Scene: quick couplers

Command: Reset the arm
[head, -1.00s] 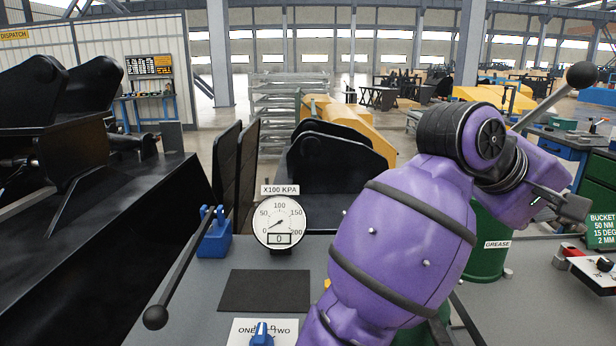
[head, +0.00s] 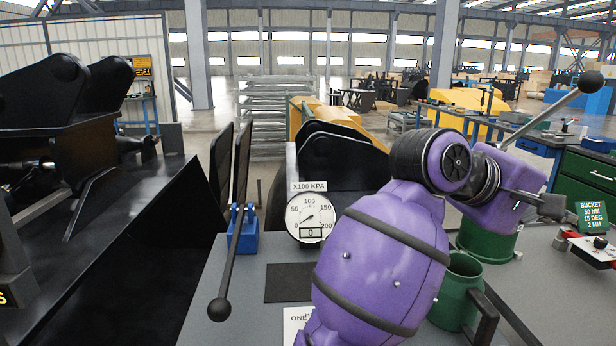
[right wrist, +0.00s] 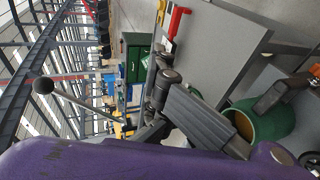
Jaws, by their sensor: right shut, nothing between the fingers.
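My right arm is purple and crosses the head view from the bottom centre to the right. Its gripper (head: 548,205) is shut with nothing in it, above the right bench, and partly hidden by the wrist. In the right wrist view its grey parts (right wrist: 200,115) show above the bench edge. A lever with a black ball (head: 590,82) rises behind the wrist; its base is hidden. The ball also shows in the right wrist view (right wrist: 42,86). Another black-ball lever (head: 219,309) on a blue base leans towards me at the left. My left gripper is not in view.
A gauge marked X100 KPA (head: 310,218) reads 0 behind a dark mat (head: 288,283). A green mug (head: 455,290) and a green grease can (head: 488,240) stand close to my arm. A green sign (head: 592,217) and a red-handled device (head: 598,250) are at the right.

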